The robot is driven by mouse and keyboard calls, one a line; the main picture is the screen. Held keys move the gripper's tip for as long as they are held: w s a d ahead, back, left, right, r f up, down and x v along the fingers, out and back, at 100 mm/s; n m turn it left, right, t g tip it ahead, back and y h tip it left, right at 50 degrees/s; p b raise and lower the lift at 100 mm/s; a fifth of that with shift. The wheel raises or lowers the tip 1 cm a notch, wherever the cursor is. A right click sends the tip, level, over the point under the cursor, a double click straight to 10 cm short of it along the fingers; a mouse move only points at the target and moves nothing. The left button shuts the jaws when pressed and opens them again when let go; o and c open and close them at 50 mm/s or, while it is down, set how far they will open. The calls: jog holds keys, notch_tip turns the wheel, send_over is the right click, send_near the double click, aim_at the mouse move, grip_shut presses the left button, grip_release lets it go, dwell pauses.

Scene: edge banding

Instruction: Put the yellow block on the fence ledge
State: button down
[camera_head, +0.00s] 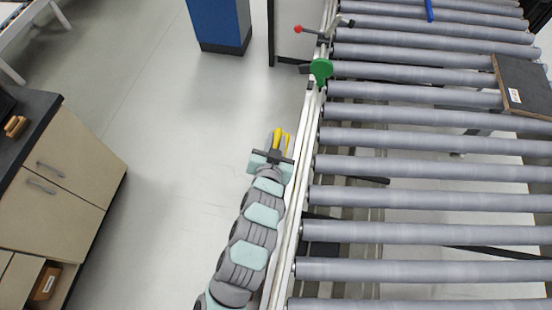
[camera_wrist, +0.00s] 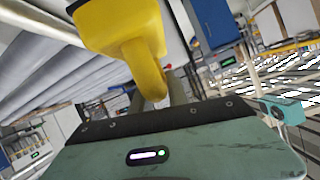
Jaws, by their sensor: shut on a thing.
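The yellow block (camera_wrist: 120,27) fills the upper left of the wrist view, with a curved yellow part hanging below it. It also shows as a small yellow shape (camera_head: 278,136) at the tip of my arm in the head view. My gripper (camera_wrist: 165,88) is shut on the yellow block; its grey fingers are partly hidden behind the yellow. In the head view the fingertips are too small to tell apart. The likely fence ledge is the long pale metal rail (camera_head: 301,150) on the left edge of the roller table. The block is just left of this rail.
Grey rollers (camera_head: 430,170) fill the right side. A dark panel (camera_head: 523,85) lies on the rollers. Open floor (camera_head: 170,130) separates the rail from a cabinet (camera_head: 60,175) at left.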

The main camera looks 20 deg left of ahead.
notch_tip(320, 180, down, 8)
jog(key=shift+f, duration=0.2)
dwell(0.3)
jog(key=shift+f+b, duration=0.35)
jog(key=shift+f, duration=0.3)
jog(key=c, duration=1.3)
grip_release()
jog(key=shift+r+p, duration=0.4)
jog(key=shift+r, duration=0.3)
jog(key=shift+s+r, duration=0.2)
jog(key=shift+p+v, duration=1.2)
jog(key=shift+v, duration=1.2)
